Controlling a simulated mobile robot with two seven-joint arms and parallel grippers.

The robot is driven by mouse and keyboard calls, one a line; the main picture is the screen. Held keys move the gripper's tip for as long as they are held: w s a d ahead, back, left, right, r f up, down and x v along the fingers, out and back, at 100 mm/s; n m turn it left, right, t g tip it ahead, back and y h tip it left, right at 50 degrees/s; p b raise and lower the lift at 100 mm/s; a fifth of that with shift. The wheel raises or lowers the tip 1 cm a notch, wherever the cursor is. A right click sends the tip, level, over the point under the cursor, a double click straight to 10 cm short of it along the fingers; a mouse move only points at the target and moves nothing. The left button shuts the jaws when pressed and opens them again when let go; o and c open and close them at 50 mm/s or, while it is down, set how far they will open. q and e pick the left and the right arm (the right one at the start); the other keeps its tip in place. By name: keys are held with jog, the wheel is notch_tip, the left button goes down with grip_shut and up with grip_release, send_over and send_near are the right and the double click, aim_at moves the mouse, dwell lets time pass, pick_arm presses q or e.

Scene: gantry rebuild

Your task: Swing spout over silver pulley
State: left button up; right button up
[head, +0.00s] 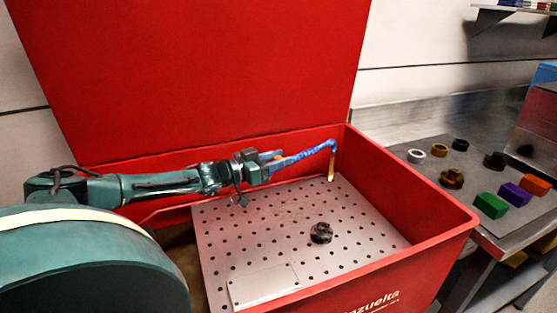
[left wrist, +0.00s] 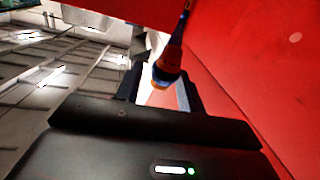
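The spout (head: 305,154) is a blue segmented hose on the back right side of the red washer basin, with a brass-coloured tip (head: 331,170) pointing down. The pulley (head: 321,232), dark and silvery, lies on the perforated tray, forward of the spout tip and apart from it. My left gripper (head: 267,165) is at the left end of the spout, above the tray. In the left wrist view, a blue and orange piece (left wrist: 166,70) shows between its spread fingers (left wrist: 162,92), with light gaps beside it; contact cannot be told. My right gripper is not in view.
The red basin (head: 457,222) has its tall lid (head: 200,70) standing open behind. The perforated tray (head: 240,240) is mostly clear, with a flat plate (head: 265,285) at its front. A side bench (head: 425,180) holds rings, dark parts and green, purple and orange blocks.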

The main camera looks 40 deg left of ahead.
pick_arm(q)
jog(key=shift+w+d, duration=0.1)
jog(key=shift+w, duration=0.05)
jog(key=shift+c, duration=0.5)
grip_shut()
